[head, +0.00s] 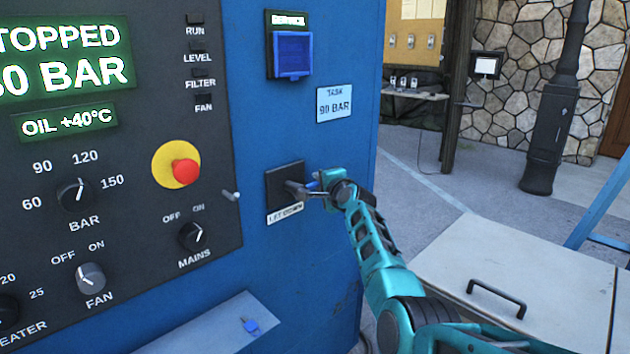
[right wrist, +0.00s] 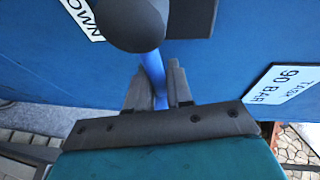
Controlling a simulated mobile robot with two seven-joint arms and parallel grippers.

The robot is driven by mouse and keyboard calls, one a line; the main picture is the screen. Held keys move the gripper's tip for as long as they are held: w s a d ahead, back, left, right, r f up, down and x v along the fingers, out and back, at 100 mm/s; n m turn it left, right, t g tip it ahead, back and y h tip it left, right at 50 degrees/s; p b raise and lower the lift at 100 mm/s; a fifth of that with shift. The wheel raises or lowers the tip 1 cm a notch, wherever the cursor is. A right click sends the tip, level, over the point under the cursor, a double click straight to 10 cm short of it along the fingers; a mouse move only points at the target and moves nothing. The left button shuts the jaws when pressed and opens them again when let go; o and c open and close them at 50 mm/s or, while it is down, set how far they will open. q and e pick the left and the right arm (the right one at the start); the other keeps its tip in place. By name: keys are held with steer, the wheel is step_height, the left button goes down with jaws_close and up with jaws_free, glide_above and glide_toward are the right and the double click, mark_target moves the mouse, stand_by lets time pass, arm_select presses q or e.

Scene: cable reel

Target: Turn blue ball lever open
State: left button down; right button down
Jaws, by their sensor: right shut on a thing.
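The blue lever (right wrist: 153,68) is a narrow blue bar between my right gripper's fingers in the right wrist view. In the head view only a small blue piece of it shows at the fingers. It belongs to a black valve block (head: 282,180) on the blue cabinet's side, above a "LET DOWN" label (head: 285,214). A dark rounded part (right wrist: 137,22) hides some of the lever's upper end in the wrist view. My right gripper (head: 312,187) is shut on the lever, close to the block. My left gripper is not in view.
The control panel has a red button (head: 185,172), several knobs and a display (head: 66,58) reading "STOPPED". A blue service box (head: 292,53) and a "TASK 90 BAR" label (head: 334,103) are above the valve. A pale chest (head: 530,270) stands at lower right.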

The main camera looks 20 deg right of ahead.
steer(key=shift+d+r, duration=0.35)
steer(key=shift+d, duration=0.05)
steer(key=c, duration=1.2)
jaws_free()
steer(key=shift+f, duration=0.1)
steer(key=shift+o, duration=0.5)
steer(key=shift+f, duration=0.15)
steer(key=shift+a, duration=0.1)
steer(key=shift+s, duration=0.1)
